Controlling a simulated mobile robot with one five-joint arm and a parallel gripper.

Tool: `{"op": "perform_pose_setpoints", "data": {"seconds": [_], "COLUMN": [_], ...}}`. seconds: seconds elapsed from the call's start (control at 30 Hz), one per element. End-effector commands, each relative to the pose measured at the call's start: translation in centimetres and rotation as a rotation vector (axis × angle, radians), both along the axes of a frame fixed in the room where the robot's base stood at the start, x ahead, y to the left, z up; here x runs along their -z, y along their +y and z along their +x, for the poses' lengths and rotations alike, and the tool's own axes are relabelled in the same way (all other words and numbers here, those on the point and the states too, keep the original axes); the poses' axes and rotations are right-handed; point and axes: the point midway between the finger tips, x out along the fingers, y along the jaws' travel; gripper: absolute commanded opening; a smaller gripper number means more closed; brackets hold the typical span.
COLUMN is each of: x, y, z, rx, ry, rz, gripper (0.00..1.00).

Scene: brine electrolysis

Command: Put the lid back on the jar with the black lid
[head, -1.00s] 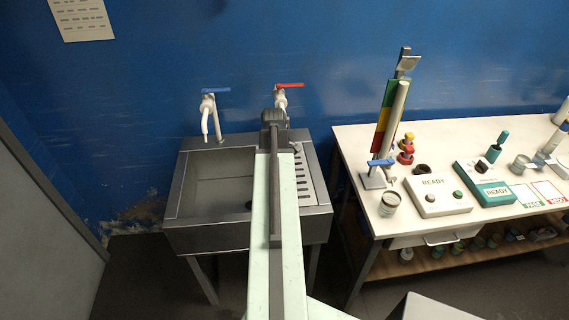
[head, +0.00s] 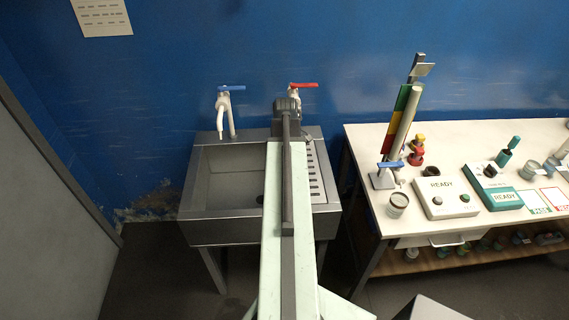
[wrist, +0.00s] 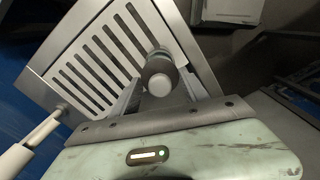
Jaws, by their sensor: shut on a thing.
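In the wrist view my gripper (wrist: 160,92) is shut on a small round thing, dark and brownish with a pale grey rounded end (wrist: 160,86). I cannot tell whether it is a lid. It is held above the slotted drainboard of the sink. In the head view my arm reaches forward over the sink's right side, and its end hides the fingers and the held thing. An open-looking glass jar (head: 398,203) stands at the bench's near left corner. A small dark round thing (head: 432,171) is behind the white READY device. I cannot make out a jar with a black lid.
The steel sink (head: 197,229) has a blue-handled tap (head: 225,105) and a red-handled tap (head: 296,91). The white bench (head: 367,148) on the right holds a stand, a white READY device (head: 447,198) and a teal one (head: 491,196). Several bottles are on its lower shelf.

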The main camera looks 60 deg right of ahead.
Motion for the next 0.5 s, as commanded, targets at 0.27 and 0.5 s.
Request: {"op": "perform_pose_setpoints", "data": {"seconds": [0.27,0.5], "x": [3.7,5.3], "y": [0.0,0.0], "z": [0.0,0.1], "rx": [0.000,-0.001], "ry": [0.000,0.000], "rz": [0.000,0.000], "gripper": [0.14,0.14]}}
